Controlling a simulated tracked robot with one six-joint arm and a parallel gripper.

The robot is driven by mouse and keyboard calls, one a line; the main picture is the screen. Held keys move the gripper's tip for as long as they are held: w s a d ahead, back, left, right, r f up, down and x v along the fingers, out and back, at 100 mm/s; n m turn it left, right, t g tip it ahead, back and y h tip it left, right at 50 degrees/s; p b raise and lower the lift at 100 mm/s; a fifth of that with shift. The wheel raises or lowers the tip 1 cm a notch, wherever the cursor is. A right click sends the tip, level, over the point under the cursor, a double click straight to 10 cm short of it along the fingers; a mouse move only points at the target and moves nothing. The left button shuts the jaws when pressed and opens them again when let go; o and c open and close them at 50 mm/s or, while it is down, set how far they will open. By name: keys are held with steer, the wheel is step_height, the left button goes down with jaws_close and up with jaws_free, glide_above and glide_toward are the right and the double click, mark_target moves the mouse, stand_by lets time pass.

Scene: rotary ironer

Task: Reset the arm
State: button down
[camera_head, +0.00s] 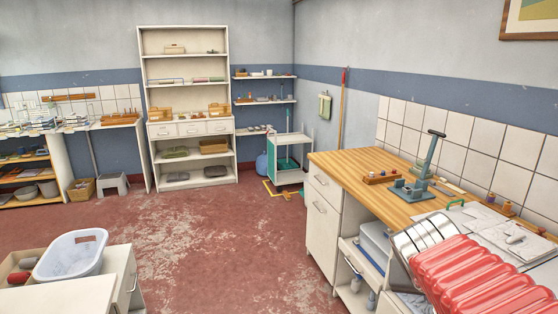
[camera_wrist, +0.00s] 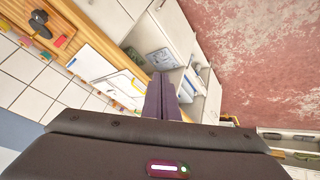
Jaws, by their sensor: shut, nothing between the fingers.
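My gripper (camera_wrist: 161,82) shows in the wrist view, its two dark fingers together with nothing between them. The fingers point toward the open shelves of the cabinet (camera_wrist: 186,38) under the wooden worktop, and I see no contact with anything. The gripper's tips do not show in the head view. In the head view the wooden worktop (camera_head: 352,168) runs along the right wall.
A lever tool (camera_head: 424,172) stands upright on the worktop, with a small block holder (camera_head: 381,177) beside it. A white basket (camera_head: 72,256) sits at lower left. A trolley (camera_head: 290,160) and tall shelf (camera_head: 188,66) stand at the back. The red floor (camera_head: 215,235) between is clear.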

steer(key=s+a+f+n+y, duration=0.2)
steer(key=s+a+y, duration=0.1)
steer(key=a, duration=0.6)
steer(key=s+a+f+n+t+y, duration=0.1)
steer(key=s+a+f+n+y, duration=0.1)
steer(key=s+a, duration=0.3)
steer(key=a+n, duration=0.1)
steer(key=a, duration=0.3)
steer(key=shift+a+n+y, duration=0.15)
steer(key=shift+n+y, duration=0.15)
steer(key=shift+y, duration=0.1)
